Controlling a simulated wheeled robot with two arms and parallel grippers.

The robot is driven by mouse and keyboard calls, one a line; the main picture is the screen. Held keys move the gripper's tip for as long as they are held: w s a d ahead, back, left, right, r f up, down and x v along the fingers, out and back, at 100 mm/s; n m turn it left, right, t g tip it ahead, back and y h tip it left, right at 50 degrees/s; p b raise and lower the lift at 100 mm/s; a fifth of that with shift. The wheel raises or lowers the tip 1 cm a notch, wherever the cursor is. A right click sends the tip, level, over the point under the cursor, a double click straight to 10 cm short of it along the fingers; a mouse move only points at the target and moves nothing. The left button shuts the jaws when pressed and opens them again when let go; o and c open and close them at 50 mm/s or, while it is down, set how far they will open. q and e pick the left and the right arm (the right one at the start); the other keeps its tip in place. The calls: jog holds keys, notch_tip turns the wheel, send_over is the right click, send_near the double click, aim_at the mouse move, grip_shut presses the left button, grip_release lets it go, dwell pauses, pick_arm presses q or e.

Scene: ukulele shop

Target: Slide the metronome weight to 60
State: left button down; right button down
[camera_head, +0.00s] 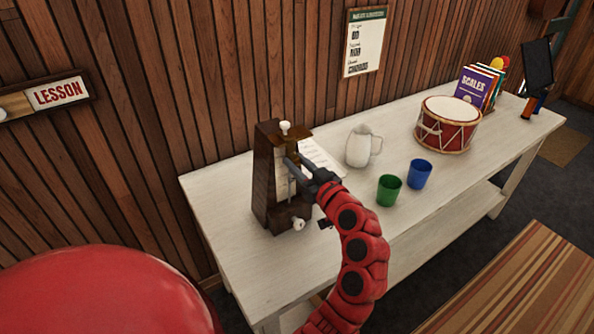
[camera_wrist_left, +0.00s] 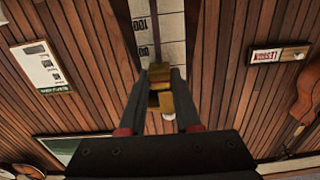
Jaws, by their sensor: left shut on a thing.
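The metronome (camera_head: 264,185) is a dark wooden tapered case standing upright at the left part of the white table, with a pale scale strip on its front. My left gripper (camera_head: 290,160) reaches its front from the right, at the upper part of the scale. In the left wrist view the left gripper (camera_wrist_left: 160,80) is shut on the brass weight (camera_wrist_left: 160,98), which sits on the dark rod (camera_wrist_left: 156,25) in front of the numbered scale (camera_wrist_left: 172,40). One scale figure looks like 100; the fingers hide others. In the head view the fingers mostly cover the weight. My right gripper is not in view.
On the table (camera_head: 450,195) stand a white jug (camera_head: 359,147), a green cup (camera_head: 389,190), a blue cup (camera_head: 419,174), a red drum (camera_head: 449,127) and several books (camera_head: 473,87). A sheet of paper (camera_head: 318,157) lies behind my gripper. A poster (camera_head: 364,42) hangs on the wall.

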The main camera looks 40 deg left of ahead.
pick_arm(q)
jog(key=c, duration=0.6)
grip_release()
jog(key=b+v, duration=0.3)
jog(key=v, duration=1.4)
jog(key=shift+d+b, duration=0.25)
jog(key=shift+b, duration=0.1)
jog(key=shift+s, duration=0.15)
